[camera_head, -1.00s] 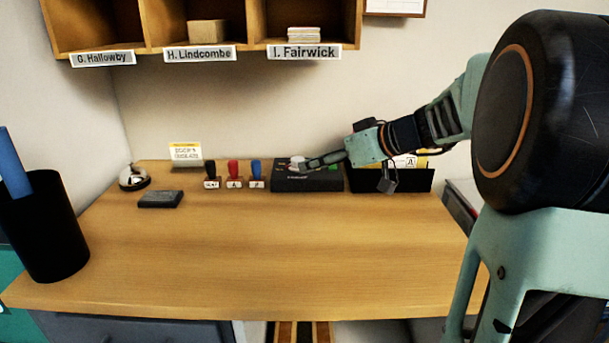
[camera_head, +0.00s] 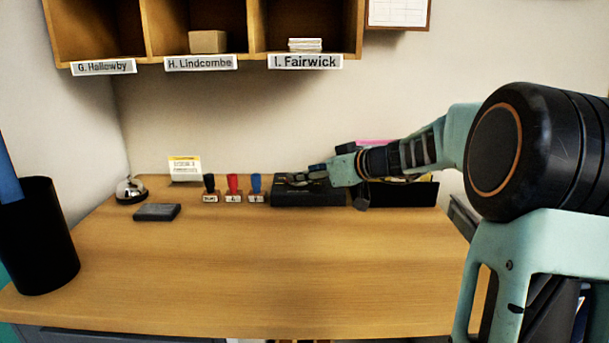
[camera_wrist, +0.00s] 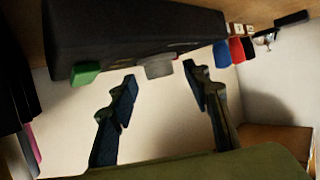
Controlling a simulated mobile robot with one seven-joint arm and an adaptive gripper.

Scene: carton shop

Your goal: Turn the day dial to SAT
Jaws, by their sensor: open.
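The black device box (camera_head: 300,197) stands at the back of the desk, and its dark body (camera_wrist: 135,30) fills the top of the wrist view. A grey knob (camera_wrist: 159,67), apparently the day dial, sticks out of its face, with a green button (camera_wrist: 85,73) to one side. My gripper (camera_head: 302,176) is over the box top in the head view and hides most of the controls. In the wrist view my gripper (camera_wrist: 159,75) is open, its fingers on either side of the knob, with no visible contact. The dial's markings are not readable.
Black, red (camera_head: 233,186) and blue stamps stand left of the box. Farther left are an ink pad (camera_head: 157,212), a bell (camera_head: 131,191) and a small sign (camera_head: 185,168). A black tray (camera_head: 405,193) is close on the right. The desk's front (camera_head: 250,275) is clear.

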